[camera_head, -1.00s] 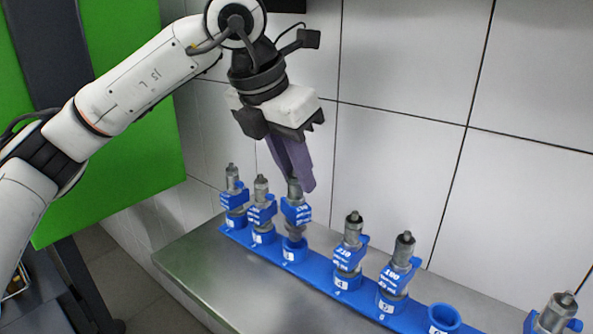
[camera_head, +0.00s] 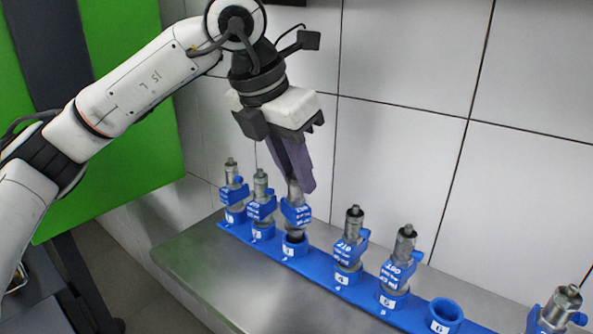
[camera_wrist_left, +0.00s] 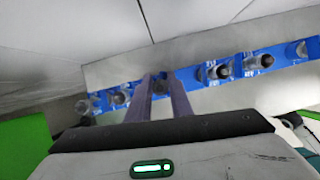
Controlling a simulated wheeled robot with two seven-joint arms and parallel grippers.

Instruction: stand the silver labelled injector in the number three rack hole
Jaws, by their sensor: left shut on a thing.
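The silver injector (camera_head: 297,212) with a blue labelled collar is held roughly upright by its top in my left gripper (camera_head: 296,186), which is shut on it. Its lower end is at the number three hole of the blue rack (camera_head: 318,267), third from the left; how deep it sits is hard to tell. In the left wrist view, the gripper fingers (camera_wrist_left: 162,98) reach down over the rack (camera_wrist_left: 197,76), and the held injector is mostly hidden between them. My right gripper is not in view.
Similar injectors stand close by on the left, in holes one (camera_head: 233,190) and two (camera_head: 261,203), and on the right, in holes four (camera_head: 350,240) and five (camera_head: 398,270). Hole six (camera_head: 445,312) is empty. Another injector (camera_head: 558,308) is at the far right. A tiled wall (camera_head: 420,170) rises behind.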

